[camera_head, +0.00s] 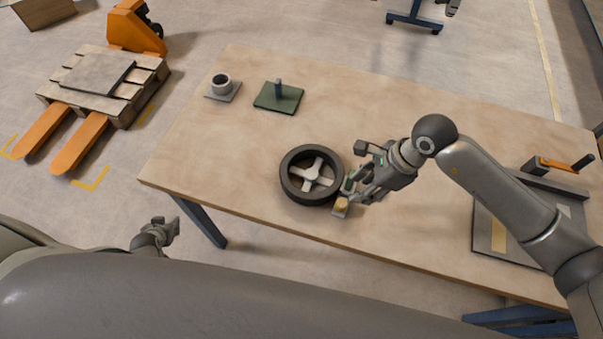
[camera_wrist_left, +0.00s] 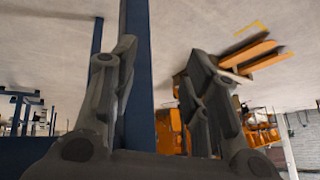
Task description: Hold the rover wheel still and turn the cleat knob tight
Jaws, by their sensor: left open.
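The rover wheel (camera_head: 292,189), a dark tyre with a pale spoked hub, lies flat near the table's front edge. A small yellow part (camera_head: 342,204), possibly the cleat knob, sits at the wheel's lower right. My right gripper (camera_head: 350,193) is just right of the wheel, with its fingertips close to the rim and the yellow part. I cannot tell whether it touches either or how far its fingers are apart. My left gripper (camera_head: 175,227) is off the table's front left edge, away from the wheel. It is open and empty in the left wrist view (camera_wrist_left: 158,85).
A cup on a grey base (camera_head: 222,92) and a green plate with a post (camera_head: 278,97) stand at the back left. A dark tray (camera_head: 490,225) and an orange-handled tool (camera_head: 555,165) are at the right. The table's middle is clear. A pallet (camera_head: 140,82) stands left on the floor.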

